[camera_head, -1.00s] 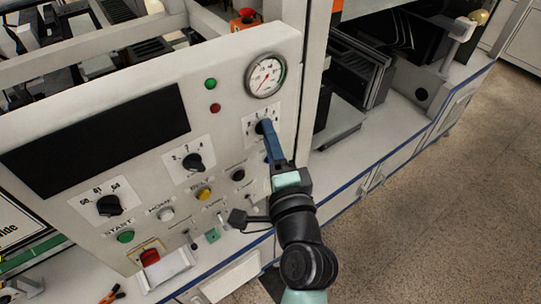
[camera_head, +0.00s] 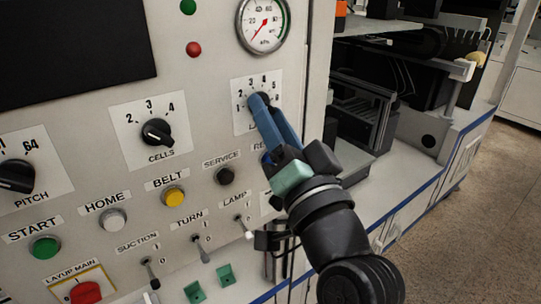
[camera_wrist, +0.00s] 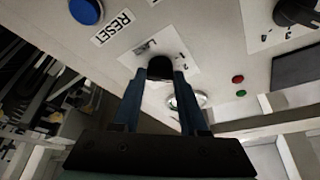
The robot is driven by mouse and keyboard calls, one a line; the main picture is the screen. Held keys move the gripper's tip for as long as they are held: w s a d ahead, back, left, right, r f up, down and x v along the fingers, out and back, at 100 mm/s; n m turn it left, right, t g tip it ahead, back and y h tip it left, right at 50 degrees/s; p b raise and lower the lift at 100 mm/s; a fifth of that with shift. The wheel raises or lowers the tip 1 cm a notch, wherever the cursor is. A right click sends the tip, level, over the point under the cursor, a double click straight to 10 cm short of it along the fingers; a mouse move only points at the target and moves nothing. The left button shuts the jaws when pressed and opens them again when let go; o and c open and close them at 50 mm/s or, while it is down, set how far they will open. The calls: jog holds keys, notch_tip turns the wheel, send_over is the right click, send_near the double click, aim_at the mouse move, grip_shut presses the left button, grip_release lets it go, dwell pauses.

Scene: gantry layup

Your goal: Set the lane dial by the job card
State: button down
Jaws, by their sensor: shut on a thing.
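The lane dial is a black knob (camera_wrist: 160,67) on a white scale plate (camera_head: 243,126) numbered around its top, on the right of the panel under the gauge. My gripper (camera_head: 259,101) has its blue fingers on this knob and is shut on it. In the wrist view my fingers (camera_wrist: 158,78) sit on both sides of the knob. The fingers cover most of the knob and its label in the head view, so I cannot tell its setting. No job card shows in the current views.
The cells dial (camera_head: 157,132) and pitch dial (camera_head: 16,177) are to the left. Below are the yellow belt button (camera_head: 173,196), the service button (camera_head: 224,175), toggle switches and a red main switch (camera_head: 86,292). A blue reset button (camera_wrist: 86,11) is close to my gripper. The gauge (camera_head: 263,23) is above.

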jog(key=n+y+b, duration=0.2)
jog(key=n+b, duration=0.1)
jog(key=b, duration=0.1)
jog(key=n+g+y+b, duration=0.1)
jog(key=n+b, duration=0.3)
jog(key=b, duration=0.1)
jog(key=n+y+b, duration=0.2)
jog(key=n+b, duration=0.2)
jog(key=b, duration=0.1)
jog(key=shift+w+d+f+g+y, duration=0.2)
jog(key=shift+g+y, duration=0.1)
jog(key=shift+g, duration=0.1)
jog(key=shift+r+n, duration=0.1)
jog(key=shift+n, duration=0.2)
jog(key=shift+c, duration=2.2)
grip_release()
jog(key=b+v, duration=0.1)
jog(key=v, duration=1.2)
